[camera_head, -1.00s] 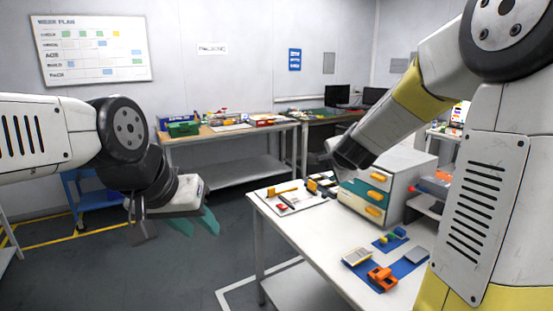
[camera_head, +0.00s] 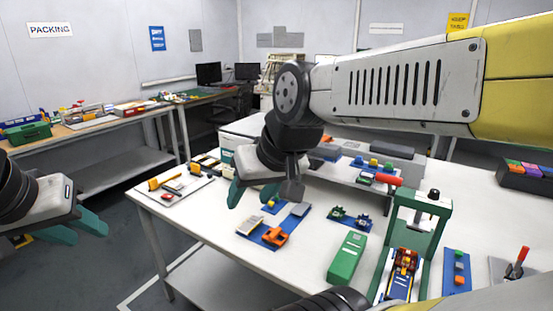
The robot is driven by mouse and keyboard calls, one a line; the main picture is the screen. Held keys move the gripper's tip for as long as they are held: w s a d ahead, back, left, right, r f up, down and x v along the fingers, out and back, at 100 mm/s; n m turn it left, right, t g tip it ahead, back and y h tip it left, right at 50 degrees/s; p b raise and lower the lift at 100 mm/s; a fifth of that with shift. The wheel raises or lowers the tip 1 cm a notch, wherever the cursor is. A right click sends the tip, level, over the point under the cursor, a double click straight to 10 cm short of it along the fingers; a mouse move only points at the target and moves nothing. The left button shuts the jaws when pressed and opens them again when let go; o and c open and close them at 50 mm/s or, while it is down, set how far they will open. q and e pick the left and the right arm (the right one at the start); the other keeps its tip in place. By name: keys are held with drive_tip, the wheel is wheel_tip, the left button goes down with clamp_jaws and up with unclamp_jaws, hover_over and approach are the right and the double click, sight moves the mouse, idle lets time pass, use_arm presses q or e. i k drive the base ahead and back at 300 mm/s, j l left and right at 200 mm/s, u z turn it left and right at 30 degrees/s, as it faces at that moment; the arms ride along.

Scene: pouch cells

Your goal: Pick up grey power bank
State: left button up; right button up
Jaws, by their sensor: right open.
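My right gripper (camera_head: 252,196) is open and empty, to the left of the grey block and above the table. Its teal fingers point down. My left gripper (camera_head: 84,232) is off the table at the left, with its two teal fingers apart and nothing between them.
An orange piece (camera_head: 275,237) and a beige block (camera_head: 250,226) sit on the same mat. A green box (camera_head: 347,258) and a green press frame (camera_head: 425,215) stand to the right. A whiteboard-like tray (camera_head: 176,185) lies at the left. Bare tabletop shows between them.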

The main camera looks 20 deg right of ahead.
sight(330, 150)
drive_tip(key=z, duration=1.15)
